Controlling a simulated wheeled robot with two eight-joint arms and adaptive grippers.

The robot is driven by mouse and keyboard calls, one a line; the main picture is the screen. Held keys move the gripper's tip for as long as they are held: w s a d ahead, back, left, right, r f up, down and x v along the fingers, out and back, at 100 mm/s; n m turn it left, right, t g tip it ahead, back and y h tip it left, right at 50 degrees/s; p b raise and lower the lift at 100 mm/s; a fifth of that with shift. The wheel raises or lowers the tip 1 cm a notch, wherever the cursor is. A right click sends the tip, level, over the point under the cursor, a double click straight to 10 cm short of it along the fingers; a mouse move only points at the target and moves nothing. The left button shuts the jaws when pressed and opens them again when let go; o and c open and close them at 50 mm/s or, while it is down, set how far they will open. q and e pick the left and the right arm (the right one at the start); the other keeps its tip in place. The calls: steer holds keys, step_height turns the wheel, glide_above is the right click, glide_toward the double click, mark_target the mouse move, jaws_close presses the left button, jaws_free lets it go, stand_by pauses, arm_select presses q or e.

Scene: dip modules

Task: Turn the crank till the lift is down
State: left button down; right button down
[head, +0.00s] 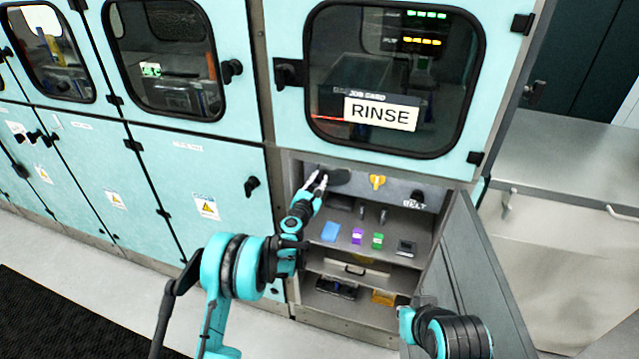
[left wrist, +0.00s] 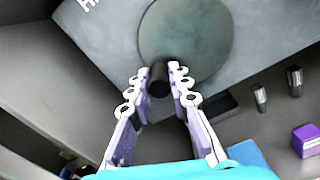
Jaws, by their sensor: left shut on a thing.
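The crank is a round dark disc (head: 340,176) on the panel at the top of the open lower bay. In the left wrist view it is a grey-green disc (left wrist: 195,35) with a black knob (left wrist: 158,80) near its lower left edge. My left gripper (head: 318,181) is at the disc, and in the left wrist view its fingertips (left wrist: 160,71) are closed on the knob from both sides. I cannot make out the lift behind the dark upper window (head: 340,60).
A yellow knob (head: 377,182) and a black knob marked BELT (head: 417,197) are right of the crank. The shelf below holds a blue block (head: 330,232), a purple block (head: 357,236) and a green block (head: 377,240). The open door (head: 480,270) stands at the right.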

mark_target(321, 179)
arm_select(q)
steer(key=m, duration=0.2)
steer(key=r+m, duration=0.1)
steer(key=shift+r+m, duration=0.3)
steer(key=shift+m, duration=0.1)
steer(key=m, duration=0.1)
steer(key=r+m, duration=0.1)
steer(key=m, duration=0.1)
steer(key=shift+d+r+m, duration=0.15)
steer(key=shift+r+m, duration=0.05)
steer(key=shift+m, duration=0.1)
steer(key=m, duration=0.2)
steer(key=r+m, duration=0.1)
steer(key=shift+s+d+r+m, duration=0.1)
steer(key=shift+s+d+m, duration=0.05)
steer(key=shift+d+m, duration=0.25)
steer(key=shift+s+d+r+m+b, duration=0.25)
steer(key=shift+d+m, duration=0.6)
steer(key=shift+m, duration=1.65)
steer(key=shift+s+d+r+m, duration=0.1)
steer(key=shift+s+d+m, duration=0.2)
steer(key=shift+d+m, duration=1.4)
steer(key=shift+s+d+r+m+b, duration=0.1)
steer(key=shift+s+m, duration=0.2)
steer(key=shift+m, duration=3)
